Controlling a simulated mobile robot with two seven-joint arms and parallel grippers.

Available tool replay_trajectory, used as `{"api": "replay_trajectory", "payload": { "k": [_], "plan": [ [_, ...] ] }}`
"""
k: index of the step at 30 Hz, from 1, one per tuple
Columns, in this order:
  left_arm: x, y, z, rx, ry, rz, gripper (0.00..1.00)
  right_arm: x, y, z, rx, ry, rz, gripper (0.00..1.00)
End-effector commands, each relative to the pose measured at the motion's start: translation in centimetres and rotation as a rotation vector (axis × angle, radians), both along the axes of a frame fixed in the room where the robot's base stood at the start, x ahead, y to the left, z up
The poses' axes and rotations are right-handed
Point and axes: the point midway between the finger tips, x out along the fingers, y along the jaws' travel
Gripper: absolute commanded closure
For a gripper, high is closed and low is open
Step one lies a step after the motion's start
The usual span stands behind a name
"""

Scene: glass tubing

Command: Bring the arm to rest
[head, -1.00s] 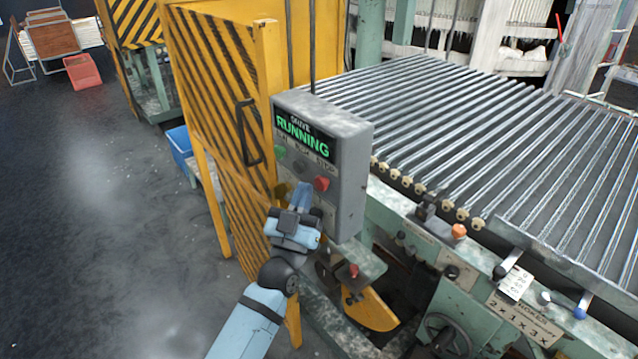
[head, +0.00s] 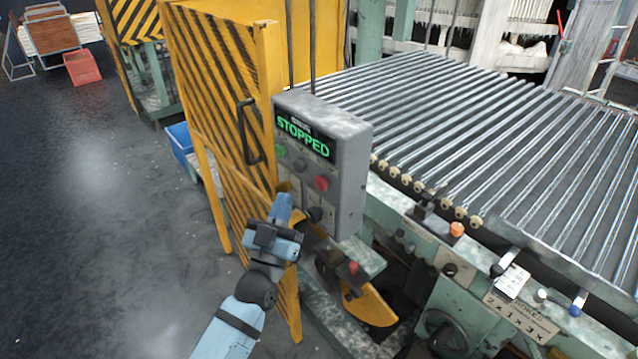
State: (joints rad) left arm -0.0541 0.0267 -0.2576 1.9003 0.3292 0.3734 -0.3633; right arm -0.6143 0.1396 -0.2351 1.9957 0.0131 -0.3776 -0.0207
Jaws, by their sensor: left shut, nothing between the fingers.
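My left arm comes in from the bottom of the head view. Its gripper (head: 283,203) is shut and empty, just left of the lower part of the grey control box (head: 351,170). The fingertips point up. I cannot tell if they touch anything, but they are clear of the red button (head: 321,183). The box's display (head: 303,138) reads STOPPED in green letters. A green button (head: 281,151) sits at the box's left. My right gripper is not in view.
A yellow and black striped guard door (head: 215,110) with a black handle (head: 248,131) stands just behind and left of my gripper. A bed of metal rollers (head: 470,130) fills the right. A blue bin (head: 180,139) is beyond the door. The floor (head: 90,230) at left is open.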

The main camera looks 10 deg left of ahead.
Motion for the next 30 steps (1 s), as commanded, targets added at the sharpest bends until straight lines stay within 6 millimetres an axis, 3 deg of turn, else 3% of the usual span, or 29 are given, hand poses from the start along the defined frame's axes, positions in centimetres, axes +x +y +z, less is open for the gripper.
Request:
{"api": "replay_trajectory", "payload": {
  "k": [9, 13, 17, 21, 24, 27, 30],
  "plan": [
    [0.0, 0.0, -0.1, 0.001, 0.003, -0.001, 1.0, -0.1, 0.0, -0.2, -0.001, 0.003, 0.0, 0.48],
    [-0.9, -0.1, -2.3, 0.027, 0.086, -0.022, 1.0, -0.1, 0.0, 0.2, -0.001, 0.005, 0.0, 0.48],
    [-4.1, -0.3, -8.7, 0.091, 0.33, -0.076, 1.0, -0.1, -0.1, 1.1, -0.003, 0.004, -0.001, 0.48],
    [-10.2, 0.0, -16.7, 0.159, 0.664, -0.128, 1.0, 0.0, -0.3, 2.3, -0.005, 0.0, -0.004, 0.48],
    [-14.9, 0.7, -21.1, 0.194, 0.873, -0.144, 1.0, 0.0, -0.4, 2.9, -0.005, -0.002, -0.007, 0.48],
    [-18.8, 1.4, -24.2, 0.218, 1.032, -0.146, 1.0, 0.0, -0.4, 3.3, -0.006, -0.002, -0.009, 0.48],
    [-21.4, 2.0, -25.9, 0.233, 1.131, -0.143, 1.0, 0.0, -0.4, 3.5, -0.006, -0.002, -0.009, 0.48]
  ]
}}
